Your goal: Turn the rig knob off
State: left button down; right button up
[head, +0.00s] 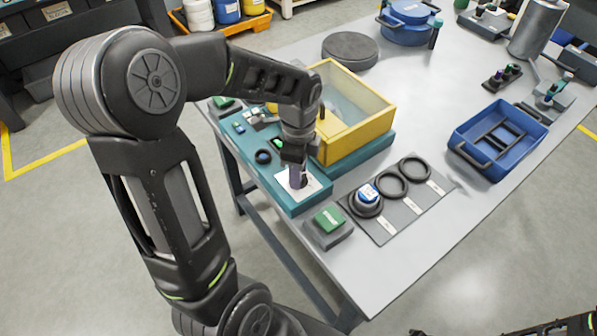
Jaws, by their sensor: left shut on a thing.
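The test rig has a teal base (262,178) with a yellow-framed clear box (352,134) on it, near the left side of the table. The rig knob (296,179) is a dark grip on a white plate (312,187) at the base's front corner. My left gripper (297,168) points down over the plate and is shut on the knob. Its fingers hide much of the knob, so I cannot tell its exact angle. My right gripper is not in view.
A green-topped block (328,221) stands just in front of the rig. A grey mat (412,212) with black rings and a blue-and-white capped part (367,194) lies to its right. A blue tray (499,140) stands further right. The table's front right is clear.

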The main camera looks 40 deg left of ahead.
pick_arm(q)
jog(key=n, duration=0.6)
jog(key=c, duration=0.5)
grip_release()
